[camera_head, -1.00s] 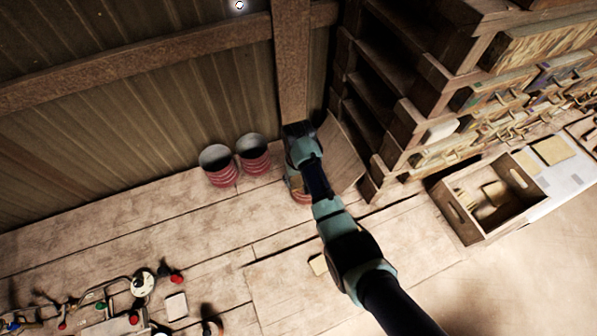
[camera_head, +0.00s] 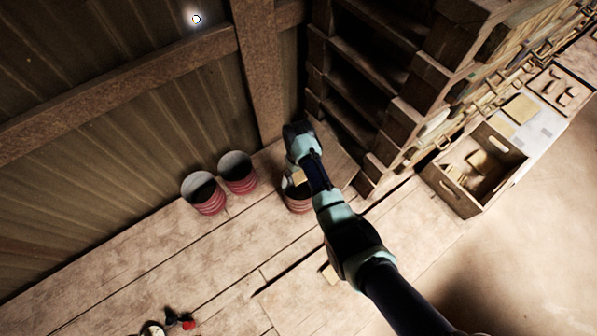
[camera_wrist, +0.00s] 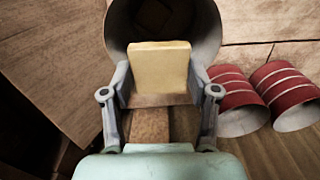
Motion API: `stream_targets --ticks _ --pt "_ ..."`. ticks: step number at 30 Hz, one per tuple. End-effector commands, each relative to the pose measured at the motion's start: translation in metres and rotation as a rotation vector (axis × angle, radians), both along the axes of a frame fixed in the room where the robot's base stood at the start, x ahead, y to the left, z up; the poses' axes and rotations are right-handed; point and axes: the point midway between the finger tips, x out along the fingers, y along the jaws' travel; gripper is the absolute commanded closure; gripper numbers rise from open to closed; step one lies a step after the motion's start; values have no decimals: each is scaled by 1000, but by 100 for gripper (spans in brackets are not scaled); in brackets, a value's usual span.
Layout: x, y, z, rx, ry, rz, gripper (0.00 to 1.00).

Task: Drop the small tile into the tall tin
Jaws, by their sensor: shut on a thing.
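The small tile (camera_wrist: 160,66) is pale yellow and square, held upright between the two fingers of my gripper (camera_wrist: 160,84). In the head view my gripper (camera_head: 298,174) is over a red tin (camera_head: 298,201) near the wall, with the tile (camera_head: 299,177) at its mouth. In the wrist view this tin (camera_wrist: 205,30) is open and dark inside, with a brownish patch at its bottom. The tile overlaps the tin's mouth in the picture; I cannot tell whether its lower edge is inside the rim.
Two more red ribbed tins (camera_head: 207,196) (camera_head: 238,174) stand to the left along the wall. A wooden shelf rack (camera_head: 400,75) rises close on the right. A wooden crate (camera_head: 452,196) stands further right. Another small tile (camera_head: 330,274) lies on the bench beside my arm.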

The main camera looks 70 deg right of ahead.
Motion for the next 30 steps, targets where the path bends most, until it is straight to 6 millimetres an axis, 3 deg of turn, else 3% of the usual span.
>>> stream_targets --ticks 1,3,11,12,17,26,30 --pt "0 0 -12 -1 -1 0 77" --pt "0 0 -16 -1 -1 0 77" --pt "0 0 -14 -1 -1 0 77" --pt "0 0 -14 -1 -1 0 35" --pt "0 0 -14 -1 -1 0 11" --pt "0 0 -14 -1 -1 -1 11" --pt "1 -1 1 -3 -3 0 11"
